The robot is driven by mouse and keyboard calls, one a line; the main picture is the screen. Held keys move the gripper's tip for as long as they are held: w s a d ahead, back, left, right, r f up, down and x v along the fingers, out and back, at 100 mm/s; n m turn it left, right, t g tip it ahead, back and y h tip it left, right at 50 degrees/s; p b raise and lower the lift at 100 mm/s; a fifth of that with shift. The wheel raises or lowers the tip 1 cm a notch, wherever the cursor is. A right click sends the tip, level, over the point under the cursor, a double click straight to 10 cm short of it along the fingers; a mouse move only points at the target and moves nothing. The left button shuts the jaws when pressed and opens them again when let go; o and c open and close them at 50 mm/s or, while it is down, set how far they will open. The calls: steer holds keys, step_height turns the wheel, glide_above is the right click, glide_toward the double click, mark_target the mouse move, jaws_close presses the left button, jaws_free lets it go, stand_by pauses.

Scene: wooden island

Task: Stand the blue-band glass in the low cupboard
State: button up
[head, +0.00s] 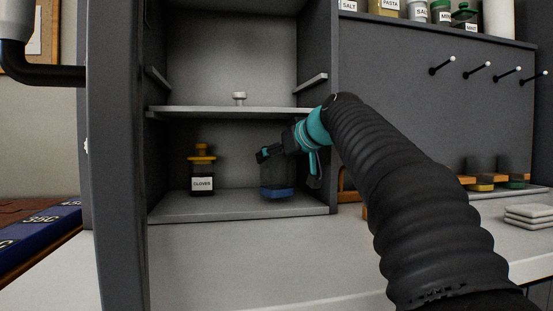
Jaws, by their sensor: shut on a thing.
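The blue-band glass (276,190) is inside the lower compartment of the grey cupboard (240,211), on the right side. It looks upright, with its blue band near the bottom. My gripper (270,155) reaches in from the right and is shut on the glass near its top. The glass is at or just above the cupboard floor; I cannot tell whether it touches. My gripper partly covers its upper part.
Cupboard walls bound both sides. White tiles (528,215) lie at right.

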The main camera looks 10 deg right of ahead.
steer(key=shift+s+d+f, duration=0.1)
steer(key=shift+s+f, duration=0.05)
steer(key=shift+f, duration=0.2)
steer(key=shift+f, duration=0.15)
steer(key=o, duration=1.3)
steer(key=shift+s+r, duration=0.1)
steer(key=shift+r, duration=0.15)
steer(key=shift+v, duration=3.6)
